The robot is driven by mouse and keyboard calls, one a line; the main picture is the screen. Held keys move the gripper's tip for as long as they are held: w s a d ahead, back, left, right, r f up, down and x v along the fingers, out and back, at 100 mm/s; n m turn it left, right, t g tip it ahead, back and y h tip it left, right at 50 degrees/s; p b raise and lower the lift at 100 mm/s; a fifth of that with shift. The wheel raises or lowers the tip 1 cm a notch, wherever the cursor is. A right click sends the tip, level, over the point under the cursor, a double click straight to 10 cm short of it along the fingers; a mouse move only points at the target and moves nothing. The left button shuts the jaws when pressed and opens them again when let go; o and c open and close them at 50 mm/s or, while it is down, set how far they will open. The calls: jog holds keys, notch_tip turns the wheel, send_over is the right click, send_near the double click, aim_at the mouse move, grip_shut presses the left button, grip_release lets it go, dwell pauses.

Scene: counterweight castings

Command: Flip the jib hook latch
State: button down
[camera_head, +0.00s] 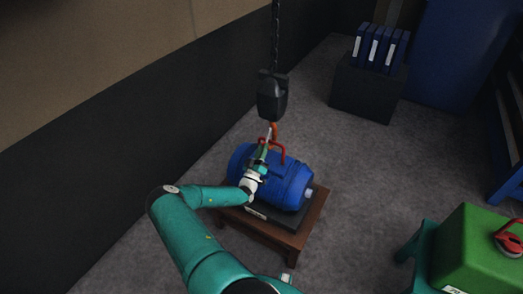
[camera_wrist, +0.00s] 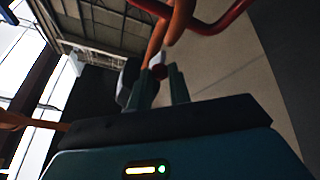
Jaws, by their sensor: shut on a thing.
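The orange jib hook (camera_head: 275,131) hangs below a dark block (camera_head: 272,97) on a chain, just above the blue casting (camera_head: 292,184) with its red handle (camera_head: 282,150). My gripper (camera_head: 264,152) is at the hook, above the casting's top. In the wrist view the orange hook (camera_wrist: 172,24) comes down from the top edge. The latch's full shape is hidden by the fingers. The red handle (camera_wrist: 218,25) curves close by.
The casting lies on a black base on a wooden table (camera_head: 314,218). A green casting (camera_head: 480,245) stands at the right. Blue binders (camera_head: 379,48) sit on a dark box (camera_head: 368,93) at the back. A dark wall (camera_head: 90,160) runs along the left.

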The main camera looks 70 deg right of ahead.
dwell(0.3)
jog(key=c, duration=1.3)
grip_release()
jog(key=v, duration=1.3)
jog(key=shift+a+f, duration=0.25)
jog(key=shift+a, duration=0.05)
